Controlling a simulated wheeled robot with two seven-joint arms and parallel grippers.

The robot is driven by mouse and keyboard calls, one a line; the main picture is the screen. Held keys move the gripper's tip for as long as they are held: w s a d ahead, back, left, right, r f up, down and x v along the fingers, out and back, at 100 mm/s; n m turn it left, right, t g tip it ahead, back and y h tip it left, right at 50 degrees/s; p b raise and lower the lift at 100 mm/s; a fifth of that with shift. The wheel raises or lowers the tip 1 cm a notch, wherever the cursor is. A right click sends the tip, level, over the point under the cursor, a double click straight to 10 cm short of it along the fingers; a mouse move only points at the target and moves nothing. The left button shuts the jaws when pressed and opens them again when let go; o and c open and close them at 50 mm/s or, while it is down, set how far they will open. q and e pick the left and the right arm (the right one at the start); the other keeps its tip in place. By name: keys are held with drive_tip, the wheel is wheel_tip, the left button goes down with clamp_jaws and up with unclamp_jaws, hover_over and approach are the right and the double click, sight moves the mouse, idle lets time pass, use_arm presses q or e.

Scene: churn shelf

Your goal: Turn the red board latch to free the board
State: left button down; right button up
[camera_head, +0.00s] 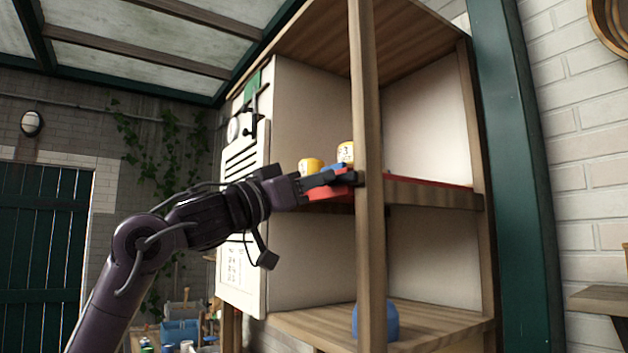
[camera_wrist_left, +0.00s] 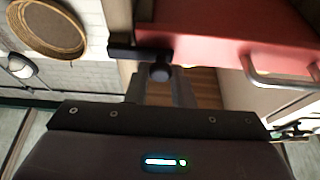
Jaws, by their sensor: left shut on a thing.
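The red board (camera_head: 328,191) lies at the middle shelf of the wooden shelf unit, partly hidden behind my left gripper. In the left wrist view the red board (camera_wrist_left: 225,42) fills the upper right, with a metal handle (camera_wrist_left: 280,78) on its front. A dark latch (camera_wrist_left: 140,50) with a round knob (camera_wrist_left: 160,72) sits at the board's left end. My left gripper (camera_head: 347,180) is at the shelf's front post, and its fingers (camera_wrist_left: 161,82) are shut on the latch knob. The latch is hidden by the gripper in the head view. My right gripper is not in view.
The shelf's front post (camera_head: 369,240) stands close by the left gripper. Two yellow pots (camera_head: 311,165) (camera_head: 345,152) and a blue item are just behind it. A blue rounded object (camera_head: 376,321) sits on the lower shelf. A white panel (camera_head: 243,230) hangs on the unit's left side.

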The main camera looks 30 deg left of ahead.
use_arm(q)
drive_tip(key=s+d+r+m+g+h+p, duration=0.1)
drive_tip(key=m+g+p, duration=0.3)
drive_tip(key=m+p, duration=0.6)
drive_tip(key=d+r+m+g+h+p, duration=0.3)
drive_tip(key=r+m+g+p, duration=0.1)
drive_tip(key=m+p, duration=0.7)
drive_tip(key=shift+s+m, duration=0.35)
drive_tip(key=shift+m, duration=0.35)
drive_tip(key=shift+d, duration=0.1)
drive_tip(key=c, duration=1.3)
unclamp_jaws()
